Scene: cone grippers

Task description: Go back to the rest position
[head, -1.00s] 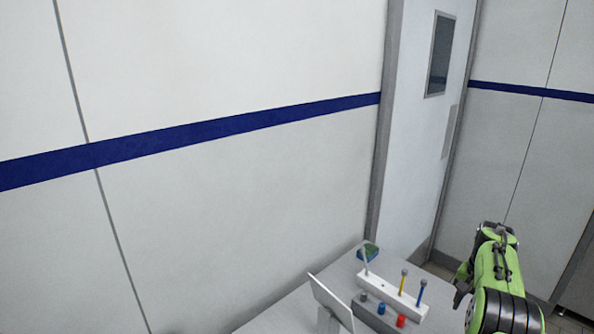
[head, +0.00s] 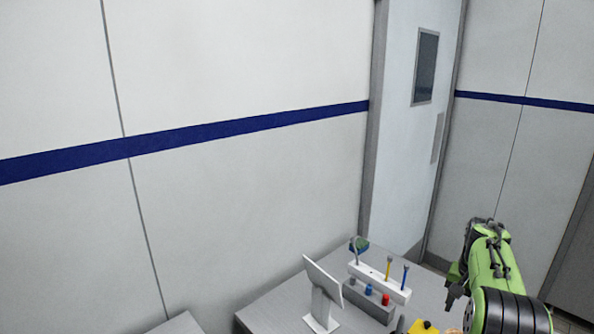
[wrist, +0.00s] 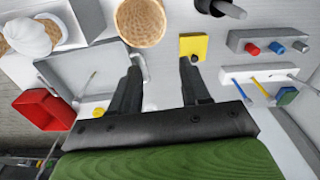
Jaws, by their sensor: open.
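My gripper (wrist: 160,80) is open in the wrist view, with its two dark fingers apart and nothing between them. It hangs above a light grey table. In the head view my green arm (head: 492,270) stands at the lower right, beside the table (head: 262,316); the fingers cannot be made out there.
A white rack (head: 380,281) with tools and a grey block with coloured knobs (head: 368,300) stand on the table. A white panel on a stand (head: 322,285) is left of them. The wrist view shows a yellow square (wrist: 193,47), a wicker basket (wrist: 140,20) and a red bin (wrist: 44,110).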

